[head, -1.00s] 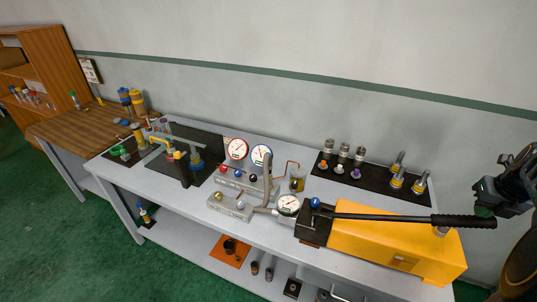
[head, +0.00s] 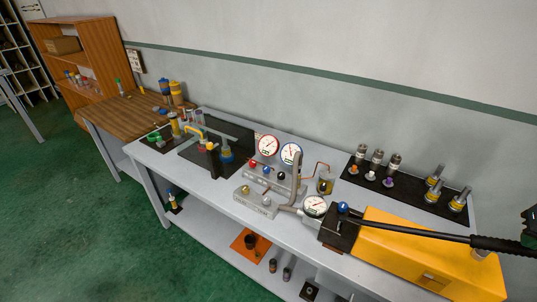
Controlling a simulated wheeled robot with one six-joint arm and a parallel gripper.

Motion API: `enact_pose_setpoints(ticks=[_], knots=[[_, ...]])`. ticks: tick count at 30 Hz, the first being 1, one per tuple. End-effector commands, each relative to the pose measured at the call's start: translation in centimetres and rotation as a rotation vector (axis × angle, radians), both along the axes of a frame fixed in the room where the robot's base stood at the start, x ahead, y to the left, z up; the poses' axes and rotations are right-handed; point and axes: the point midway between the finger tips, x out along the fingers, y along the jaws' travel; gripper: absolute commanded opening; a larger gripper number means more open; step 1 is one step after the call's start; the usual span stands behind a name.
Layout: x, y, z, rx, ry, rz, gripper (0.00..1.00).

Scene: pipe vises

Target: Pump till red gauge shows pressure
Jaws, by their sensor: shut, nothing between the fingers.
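The red-rimmed gauge (head: 268,149) stands on a grey manifold at the middle of the bench, left of a blue-rimmed gauge (head: 291,154). Its needle is too small to read. The hand pump has a yellow body (head: 425,250) at the right front, with a long black lever (head: 420,226) lying low over it. A white dial gauge (head: 315,206) and a blue knob (head: 343,207) sit at the pump's left end. My gripper (head: 529,228) shows only as a dark sliver at the right edge, shut and empty, near the lever's grip and apart from it.
Red (head: 253,164), blue (head: 267,170) and black knobs sit below the gauges. A grey block (head: 256,202) lies in front. A black mat (head: 408,188) with metal fittings lies at the back right. A wooden shelf (head: 85,50) stands far left. Green floor is open at left front.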

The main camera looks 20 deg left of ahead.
Motion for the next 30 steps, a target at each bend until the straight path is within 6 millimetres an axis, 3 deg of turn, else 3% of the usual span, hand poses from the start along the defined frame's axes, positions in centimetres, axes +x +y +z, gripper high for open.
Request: enact_pose_setpoints(ticks=[16,30], knots=[[-0.2,-0.4,-2.0,0.004,0.007,0.0,0.0],[-0.1,0.4,0.6,0.003,0.005,0.0,0.0]])
